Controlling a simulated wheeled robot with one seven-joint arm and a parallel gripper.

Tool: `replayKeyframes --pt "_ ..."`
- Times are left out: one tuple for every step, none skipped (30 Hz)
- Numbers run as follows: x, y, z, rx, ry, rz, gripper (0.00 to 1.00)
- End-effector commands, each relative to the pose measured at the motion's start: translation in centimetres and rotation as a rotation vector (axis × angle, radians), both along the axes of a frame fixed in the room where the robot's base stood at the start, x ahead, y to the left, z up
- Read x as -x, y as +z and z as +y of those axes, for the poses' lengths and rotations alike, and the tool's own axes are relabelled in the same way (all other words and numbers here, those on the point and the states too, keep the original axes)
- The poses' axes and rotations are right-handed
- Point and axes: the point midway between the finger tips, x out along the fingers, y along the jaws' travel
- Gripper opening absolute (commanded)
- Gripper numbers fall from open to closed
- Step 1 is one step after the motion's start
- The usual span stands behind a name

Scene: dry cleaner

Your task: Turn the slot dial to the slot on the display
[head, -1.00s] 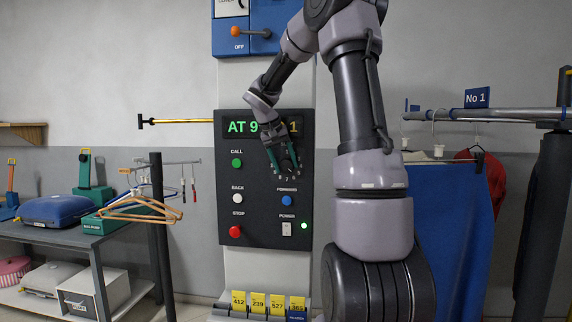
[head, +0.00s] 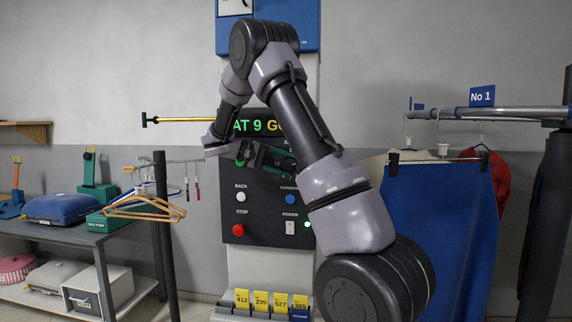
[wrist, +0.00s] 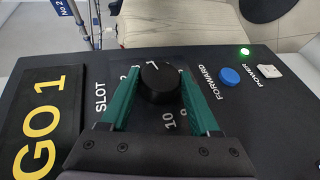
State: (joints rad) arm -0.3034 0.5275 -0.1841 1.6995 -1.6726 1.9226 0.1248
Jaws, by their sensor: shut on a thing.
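The slot dial (wrist: 158,84) is a round black knob on the dark control panel, with numbers around it. My gripper (wrist: 158,76) has its two green fingers on either side of the knob and is shut on it. In the head view my gripper (head: 270,158) reaches in from the left and, with my arm, hides the dial. The display (head: 250,126) reads AT 9 in green, with a yellow GO partly covered by my arm. In the wrist view the display (wrist: 40,125) shows GO 1. The dial's pointer setting is not clear.
The white BACK button (head: 241,197), red STOP button (head: 238,230), blue FORWARD button (wrist: 230,77) and white POWER switch (wrist: 270,71) are on the same panel. A green light (wrist: 245,50) is lit near POWER. Yellow numbered tags (head: 261,301) stand below.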

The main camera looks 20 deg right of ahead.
Motion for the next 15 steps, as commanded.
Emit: replayKeyframes --pt "-0.01 -0.33 0.31 0.04 0.002 0.031 0.07" --pt "-0.03 -0.36 0.3 0.063 0.003 0.046 0.07" --pt "-0.02 -0.45 0.35 0.094 0.001 0.068 0.07" --pt "-0.02 -0.44 0.31 0.119 0.001 0.084 0.07" --pt "-0.02 -0.52 0.33 0.143 0.001 0.1 0.07" --pt "-0.01 -0.55 0.34 0.174 0.001 0.122 0.07" --pt "-0.01 -0.6 0.33 0.199 0.001 0.137 0.07" --pt "0.01 -0.65 0.35 0.222 0.001 0.154 0.07" --pt "0.01 -0.7 0.31 0.253 0.001 0.175 0.07" --pt "-0.01 -0.74 0.33 0.278 0.002 0.191 0.07" --pt "0.0 -0.79 0.31 0.301 0.0 0.207 0.07" --pt "0.01 -0.84 0.32 0.332 0.0 0.229 0.07" --pt "0.02 -0.86 0.29 0.357 -0.001 0.244 0.07" --pt "0.01 -0.89 0.32 0.38 0.0 0.259 0.07" --pt "0.02 -0.97 0.29 0.412 0.0 0.281 0.07"
